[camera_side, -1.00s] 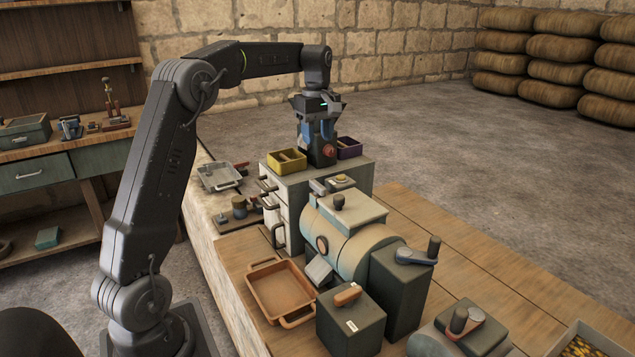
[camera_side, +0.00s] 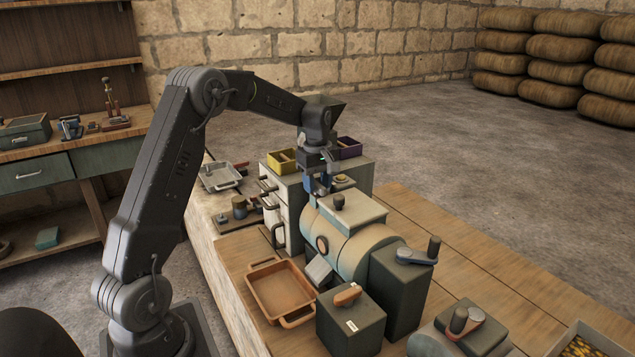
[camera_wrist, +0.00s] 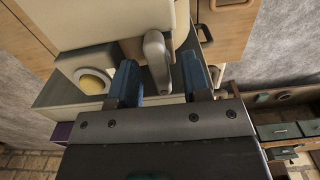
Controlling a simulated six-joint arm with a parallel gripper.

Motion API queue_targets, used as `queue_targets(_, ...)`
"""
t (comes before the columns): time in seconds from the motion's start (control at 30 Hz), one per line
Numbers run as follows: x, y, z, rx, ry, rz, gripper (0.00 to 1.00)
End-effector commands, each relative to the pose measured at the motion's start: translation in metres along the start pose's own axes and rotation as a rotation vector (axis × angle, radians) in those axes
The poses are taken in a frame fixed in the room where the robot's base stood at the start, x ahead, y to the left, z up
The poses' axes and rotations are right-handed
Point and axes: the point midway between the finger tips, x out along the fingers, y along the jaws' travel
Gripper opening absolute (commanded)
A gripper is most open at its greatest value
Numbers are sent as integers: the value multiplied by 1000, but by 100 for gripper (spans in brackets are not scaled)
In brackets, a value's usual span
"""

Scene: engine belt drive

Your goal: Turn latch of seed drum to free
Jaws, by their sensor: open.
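The seed drum (camera_side: 350,248) is a pale, rounded body lying on the wooden bench in the side view, with a lidded box on top. It also fills the top of the wrist view (camera_wrist: 90,18). A grey lever (camera_wrist: 155,58), apparently the latch, sticks out from the drum's end in the wrist view. My gripper (camera_side: 318,190) is low at the drum's far end in the side view. Its blue fingers stand open on either side of the lever in the wrist view (camera_wrist: 161,76), with gaps visible. In the side view the lever is hidden by my gripper.
A grey cabinet (camera_side: 294,210) with handles stands behind the drum, carrying a yellow bin (camera_side: 281,162) and a purple bin (camera_side: 349,148). A brown tray (camera_side: 279,290) and a dark box with an orange handle (camera_side: 350,322) are in front.

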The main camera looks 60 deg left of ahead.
Motion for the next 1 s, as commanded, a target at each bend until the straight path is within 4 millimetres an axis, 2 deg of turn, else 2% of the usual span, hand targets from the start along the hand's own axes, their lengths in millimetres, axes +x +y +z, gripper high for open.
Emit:
queue_targets(0.13,0,0,0,0,0,0,44)
queue_targets(0.6,0,0,0,0,0,0,0)
queue_targets(1.0,-1,0,0,58,0,0,0)
